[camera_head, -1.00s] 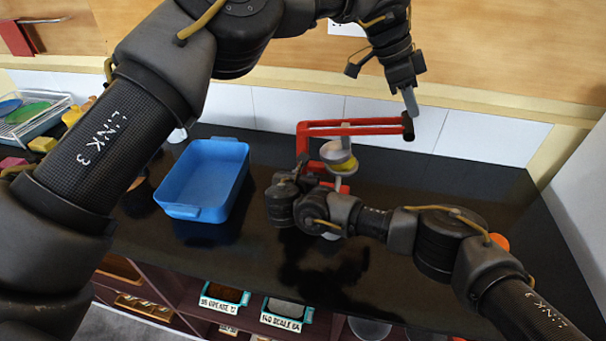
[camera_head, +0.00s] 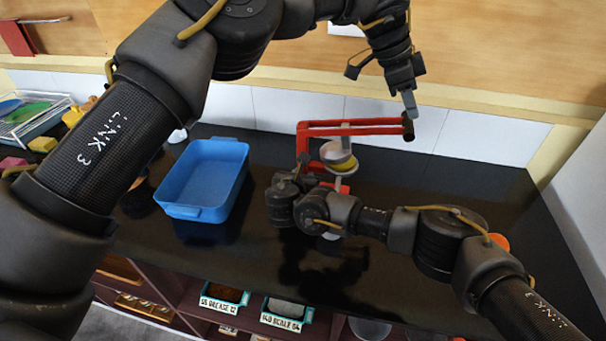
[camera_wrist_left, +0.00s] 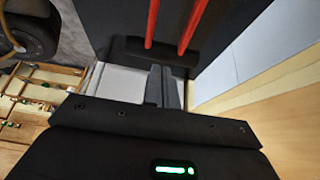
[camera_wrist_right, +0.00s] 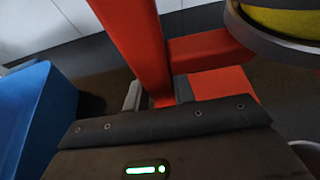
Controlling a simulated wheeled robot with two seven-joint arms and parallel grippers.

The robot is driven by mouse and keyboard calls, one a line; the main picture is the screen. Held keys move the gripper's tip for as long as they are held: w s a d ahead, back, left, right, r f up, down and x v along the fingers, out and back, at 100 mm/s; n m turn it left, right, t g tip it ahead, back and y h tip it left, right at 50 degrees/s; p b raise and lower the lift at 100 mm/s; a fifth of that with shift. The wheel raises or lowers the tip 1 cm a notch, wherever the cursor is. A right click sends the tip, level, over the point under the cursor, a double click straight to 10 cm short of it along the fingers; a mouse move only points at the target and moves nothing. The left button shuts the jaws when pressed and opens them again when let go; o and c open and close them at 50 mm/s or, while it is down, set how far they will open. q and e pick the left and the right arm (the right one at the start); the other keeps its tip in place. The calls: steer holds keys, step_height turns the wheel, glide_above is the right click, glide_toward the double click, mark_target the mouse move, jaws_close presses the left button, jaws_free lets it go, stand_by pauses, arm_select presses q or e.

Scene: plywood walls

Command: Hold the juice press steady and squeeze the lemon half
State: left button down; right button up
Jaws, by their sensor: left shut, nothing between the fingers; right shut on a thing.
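The red juice press (camera_head: 303,142) stands on the dark counter. Its lever of two red bars (camera_head: 350,127) runs level to a black handle (camera_head: 408,128) on the right. The yellow lemon half (camera_head: 344,166) sits in the press below the grey pressing cup (camera_head: 334,152); it is partly hidden, and its edge shows in the right wrist view (camera_wrist_right: 290,18). My left gripper (camera_head: 410,103) is shut and empty, its fingertips at the handle from above; the left wrist view shows the handle (camera_wrist_left: 150,50) just beyond them. My right gripper (camera_wrist_right: 158,92) is shut on the press's red upright post.
A blue bin (camera_head: 183,210) stands on the counter left of the press. A dish rack (camera_head: 35,115) and small coloured items are at the far left. White tiles back the counter.

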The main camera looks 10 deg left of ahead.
mark_target(406, 121)
arm_select(q)
steer(key=shift+f, duration=0.3)
steer(key=shift+f, duration=0.15)
steer(key=shift+d+f, duration=0.15)
steer(key=shift+f, duration=1.55)
steer(key=shift+r, duration=0.1)
steer(key=shift+r, duration=5.05)
arm_select(e)
steer(key=o, duration=1.1)
